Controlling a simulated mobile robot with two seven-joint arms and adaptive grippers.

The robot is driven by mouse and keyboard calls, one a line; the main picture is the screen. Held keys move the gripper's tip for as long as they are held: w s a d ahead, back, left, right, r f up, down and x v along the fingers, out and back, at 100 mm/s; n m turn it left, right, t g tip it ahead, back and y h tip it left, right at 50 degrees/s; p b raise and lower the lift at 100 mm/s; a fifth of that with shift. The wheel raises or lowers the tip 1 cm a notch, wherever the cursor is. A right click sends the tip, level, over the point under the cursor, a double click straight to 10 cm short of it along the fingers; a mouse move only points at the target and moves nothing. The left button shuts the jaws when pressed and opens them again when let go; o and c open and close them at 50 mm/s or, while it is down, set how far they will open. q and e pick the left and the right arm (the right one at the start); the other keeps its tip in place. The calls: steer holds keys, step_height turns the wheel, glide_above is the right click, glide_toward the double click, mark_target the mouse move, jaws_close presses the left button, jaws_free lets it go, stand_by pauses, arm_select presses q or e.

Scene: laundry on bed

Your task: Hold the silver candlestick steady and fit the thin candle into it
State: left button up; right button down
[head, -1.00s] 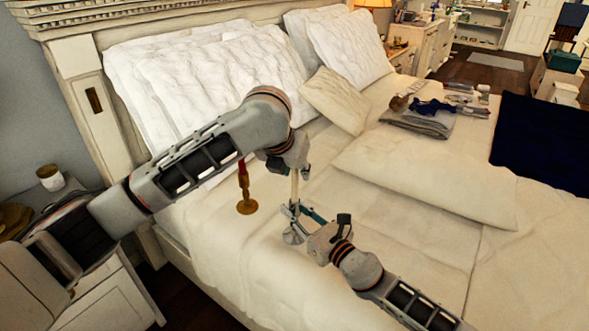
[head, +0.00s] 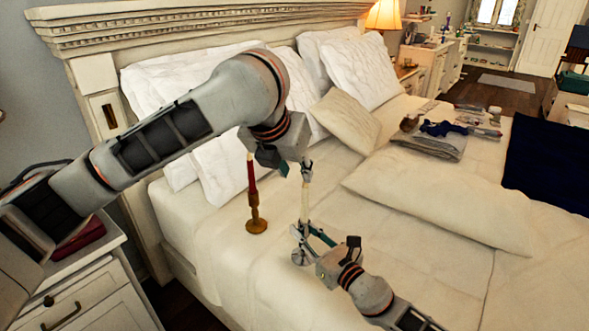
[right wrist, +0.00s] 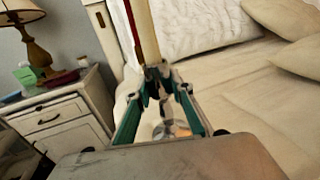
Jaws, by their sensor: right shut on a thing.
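The silver candlestick (head: 300,256) stands on the bed, its shaft between the fingers of my right gripper (head: 308,236), which is shut on it. In the right wrist view the gripper (right wrist: 158,90) hides part of the shaft; the shiny base (right wrist: 172,131) shows below. The thin cream candle (head: 305,203) stands nearly upright above the candlestick, in line with it. Its lower end (right wrist: 150,50) meets the candlestick's top in the right wrist view; how deep it sits is hidden. My left gripper (head: 296,168) is at the candle's top, its fingertips apart.
A brass candlestick (head: 257,226) with a red candle (head: 252,180) stands on the bed to the left, close to my left arm. Pillows (head: 430,205) lie behind and to the right. Folded cloth (head: 430,143) lies farther back. The bed's front right is clear.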

steer(key=c, duration=1.7)
jaws_free()
steer(key=shift+s+d, duration=0.1)
